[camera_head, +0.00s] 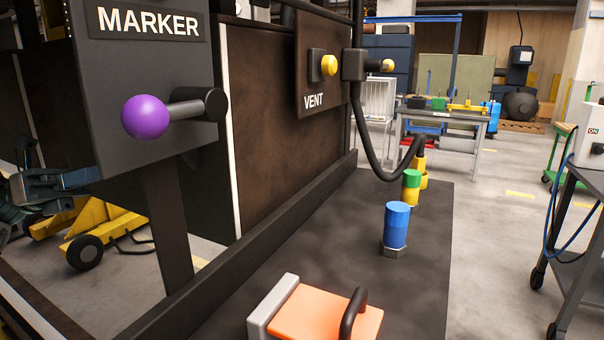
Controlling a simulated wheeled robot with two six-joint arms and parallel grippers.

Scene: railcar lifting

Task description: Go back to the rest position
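What appears to be my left gripper (62,182) is at the left edge of the head view, dark and greenish, below the grey MARKER box (140,70). Its fingers are dark and partly merge with the box's lower edge, so I cannot tell if they are open or shut. I see nothing clearly held in it. It is to the left of and lower than the purple ball knob (146,116) on the MARKER lever, apart from it in the picture. My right gripper is not in view.
A VENT panel (325,90) with a yellow knob (329,65) stands ahead. The dark deck (420,270) carries a blue cylinder (397,225), a green-yellow cylinder (411,188) and an orange block with a black handle (325,318). A cart (575,240) stands at right; open floor lies between.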

